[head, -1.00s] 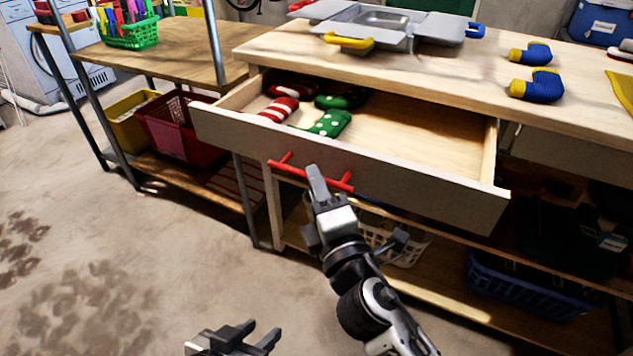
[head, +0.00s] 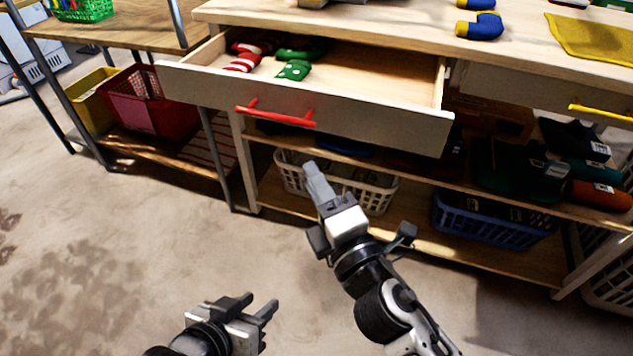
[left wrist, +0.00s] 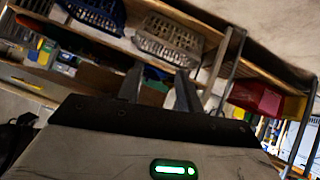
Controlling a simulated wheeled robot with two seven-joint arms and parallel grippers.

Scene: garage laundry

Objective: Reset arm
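My left gripper (head: 256,304) is low at the front of the head view, above the floor. Its two fingers stand apart with nothing between them. The left wrist view also shows its fingers (left wrist: 160,90) spread and empty. My right gripper (head: 316,180) is in front of the workbench, below and right of the red drawer handle (head: 275,115), apart from it. Its fingers overlap in this view, so the gap between them is hidden. No held object shows in it.
The drawer (head: 310,105) stands open with red-striped and green-dotted socks inside. A white basket (head: 378,195) and a blue basket (head: 490,222) sit on the lower shelf. A red crate (head: 150,105) is at left. The floor (head: 130,240) at left is clear.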

